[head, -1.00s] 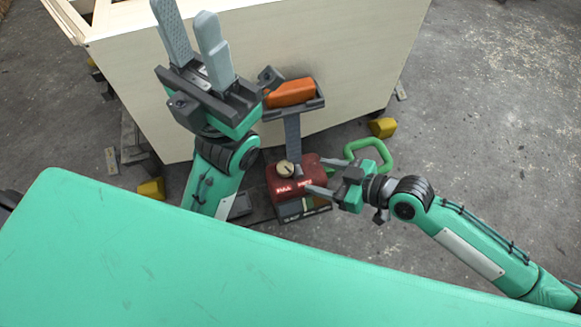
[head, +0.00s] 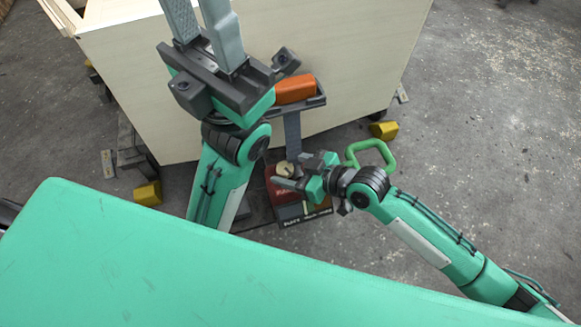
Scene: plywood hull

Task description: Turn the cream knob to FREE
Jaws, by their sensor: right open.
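The cream knob (head: 284,168) sits on top of a small red box (head: 275,189) on the floor, beside the plywood hull. My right gripper (head: 287,171) is open over the box. Its fingers lie on either side of the knob in the picture; I cannot tell whether they touch it. The gripper hides the box's right part and most of its lettering, so the FREE mark cannot be read. My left gripper (head: 197,14) is raised in front of the hull, open and empty, its fingertips at the top edge of the view.
The plywood hull (head: 350,60) stands behind. An orange object (head: 295,89) lies in a dark tray on a grey post behind the knob. A green handle (head: 375,152) is right of my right gripper. Yellow blocks (head: 384,130) lie by the hull. Floor at right is clear.

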